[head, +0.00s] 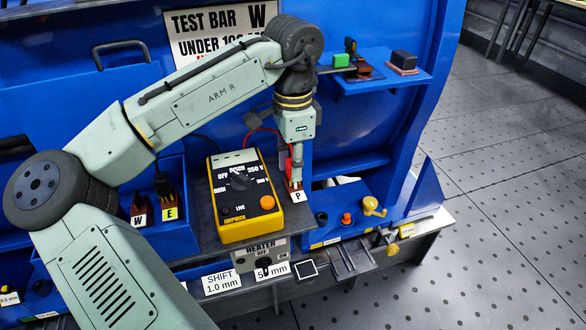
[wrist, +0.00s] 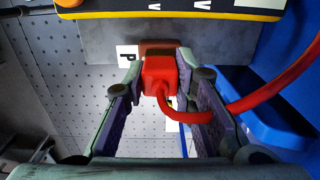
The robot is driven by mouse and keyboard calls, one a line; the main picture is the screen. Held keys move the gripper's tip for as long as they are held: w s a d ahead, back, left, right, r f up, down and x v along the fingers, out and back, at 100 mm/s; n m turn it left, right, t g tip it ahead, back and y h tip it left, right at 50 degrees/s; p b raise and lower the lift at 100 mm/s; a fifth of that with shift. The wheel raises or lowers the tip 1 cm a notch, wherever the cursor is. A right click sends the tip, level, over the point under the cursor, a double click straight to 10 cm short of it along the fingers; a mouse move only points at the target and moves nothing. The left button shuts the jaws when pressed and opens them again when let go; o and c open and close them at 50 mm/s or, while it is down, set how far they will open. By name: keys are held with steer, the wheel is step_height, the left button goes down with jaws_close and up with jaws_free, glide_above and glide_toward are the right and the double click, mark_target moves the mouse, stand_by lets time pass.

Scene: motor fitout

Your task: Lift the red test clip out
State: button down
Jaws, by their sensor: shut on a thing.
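The red test clip (wrist: 160,76) is between the two fingers of my gripper (wrist: 158,70) in the wrist view, with a red cable curving from it to the right. In the head view my gripper (head: 296,172) points down at the right of the yellow meter, and a strip of the red clip (head: 298,154) shows at its fingers. My gripper is shut on the clip. A brown block (wrist: 160,48) beside a "P" label (wrist: 127,57) lies just beyond the clip. I cannot tell whether the clip is still seated in it.
The yellow meter (head: 238,205) stands close left of my gripper. A blue tray (head: 345,215) with an orange knob and a yellow part is at the right. A blue shelf (head: 385,80) holds small blocks. Posts marked W and E (head: 170,200) stand left.

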steer(key=shift+r, duration=0.55)
step_height(320, 180, up, 2)
steer(key=shift+r+b, duration=0.1)
steer(key=shift+b, duration=0.25)
steer(key=s+r+b, duration=0.1)
steer(key=s+b, duration=0.1)
steer(key=s, duration=1.4)
steer(key=shift+d+r, duration=0.35)
steer(key=shift+d, duration=0.05)
